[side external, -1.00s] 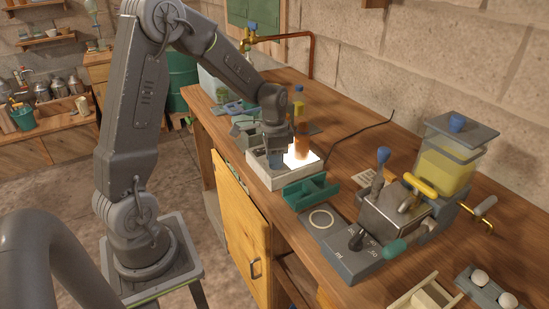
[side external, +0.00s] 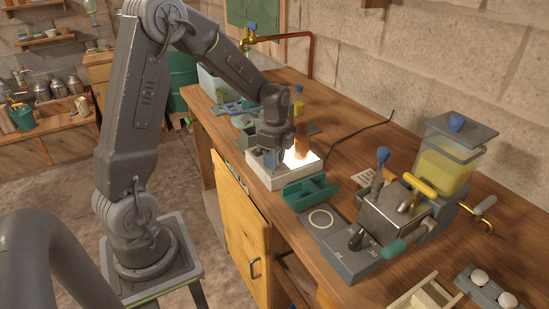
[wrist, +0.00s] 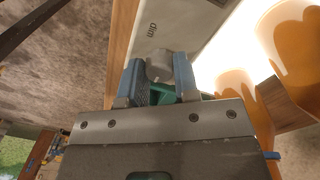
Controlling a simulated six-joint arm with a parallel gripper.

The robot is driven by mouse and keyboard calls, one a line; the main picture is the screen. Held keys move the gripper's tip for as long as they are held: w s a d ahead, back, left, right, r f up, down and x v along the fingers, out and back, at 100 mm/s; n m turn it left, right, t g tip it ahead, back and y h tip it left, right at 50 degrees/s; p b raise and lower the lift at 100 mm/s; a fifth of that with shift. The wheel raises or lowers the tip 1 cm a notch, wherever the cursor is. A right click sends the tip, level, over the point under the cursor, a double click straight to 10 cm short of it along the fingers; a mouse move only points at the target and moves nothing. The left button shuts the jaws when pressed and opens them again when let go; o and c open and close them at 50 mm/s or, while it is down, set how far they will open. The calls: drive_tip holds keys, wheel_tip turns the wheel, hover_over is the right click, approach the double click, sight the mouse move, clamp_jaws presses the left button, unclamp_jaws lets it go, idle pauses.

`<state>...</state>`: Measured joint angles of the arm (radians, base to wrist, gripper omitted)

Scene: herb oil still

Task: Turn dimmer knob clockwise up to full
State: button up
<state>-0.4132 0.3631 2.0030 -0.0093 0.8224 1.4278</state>
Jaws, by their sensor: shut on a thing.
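The dimmer knob (wrist: 159,67) shows as a pale grey piece between my fingers in the wrist view, just below the printed word "dim". My gripper (wrist: 158,77) is shut on it, one blue-grey finger on each side. The fingers and gripper body hide much of the knob, and no pointer mark can be made out. In the side view my gripper (side external: 271,156) is down at the near-left end of the white light box (side external: 285,179), and the knob is hidden there. The box's top panel (side external: 313,160) glows brightly.
An amber bottle (side external: 301,147) stands on the lit panel close beside my gripper. A teal tray (side external: 311,190) sits just in front of the box. A metal dosing unit (side external: 392,212) stands farther right. A black cable (side external: 362,135) runs across the bench behind.

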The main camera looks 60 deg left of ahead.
idle(0.5)
drive_tip(key=o, duration=0.9)
drive_tip(key=r, duration=1.3)
drive_tip(key=shift+w+a+r, duration=0.15)
drive_tip(key=shift+w+r, duration=0.1)
drive_tip(key=shift+r, duration=0.15)
